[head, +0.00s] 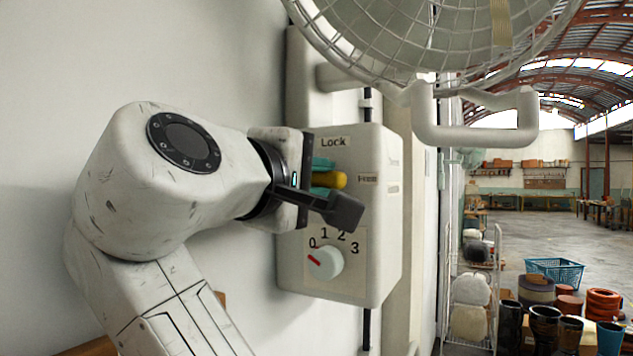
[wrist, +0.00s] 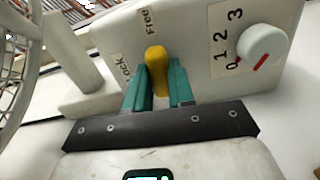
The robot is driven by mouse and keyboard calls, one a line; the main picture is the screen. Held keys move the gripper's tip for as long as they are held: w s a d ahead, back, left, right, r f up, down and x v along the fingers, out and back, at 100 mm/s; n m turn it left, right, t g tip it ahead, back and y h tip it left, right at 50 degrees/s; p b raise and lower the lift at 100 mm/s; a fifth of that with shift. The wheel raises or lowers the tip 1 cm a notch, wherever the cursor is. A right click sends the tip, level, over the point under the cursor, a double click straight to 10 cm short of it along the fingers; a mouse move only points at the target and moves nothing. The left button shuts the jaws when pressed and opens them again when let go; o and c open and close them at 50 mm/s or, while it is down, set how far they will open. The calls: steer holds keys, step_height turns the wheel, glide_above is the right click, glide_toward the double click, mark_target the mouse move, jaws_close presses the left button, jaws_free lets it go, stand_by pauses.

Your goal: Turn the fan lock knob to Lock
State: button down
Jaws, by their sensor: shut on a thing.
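The yellow fan lock knob (head: 331,180) is on the front of a pale control box (head: 384,240) on the wall. It points right in the head view, towards the Free label (head: 367,179); the Lock label (head: 333,142) is above it. In the wrist view the knob (wrist: 156,70) stands between my gripper's (wrist: 157,82) two teal fingers, with Free beyond its tip and Lock to the left. My gripper (head: 325,177) is shut on the knob, one finger on each side. The black gripper body hides part of the knob in the head view.
Below the lock knob is a white dial (head: 325,263) marked 0 to 3, its red mark at 0. The fan cage (head: 420,40) and its handle (head: 478,133) hang above and right of the box. A wire rack (head: 470,300) stands to the right.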

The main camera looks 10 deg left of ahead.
steer(key=m+b, duration=0.1)
steer(key=m, duration=0.3)
steer(key=shift+f+b, duration=0.2)
steer(key=shift+b, duration=0.2)
steer(key=m+b, duration=0.1)
steer(key=m, duration=0.3)
steer(key=shift+m, duration=0.4)
steer(key=m+b, duration=0.1)
steer(key=m, duration=0.3)
steer(key=shift+b, duration=0.35)
steer(key=shift+m+b, duration=0.35)
steer(key=shift+m, duration=1.65)
steer(key=c, duration=1)
jaws_free()
steer(key=shift+r, duration=0.15)
steer(key=shift+o, duration=0.2)
steer(key=b+v, duration=0.3)
steer(key=v, duration=0.7)
steer(key=shift+s, duration=0.35)
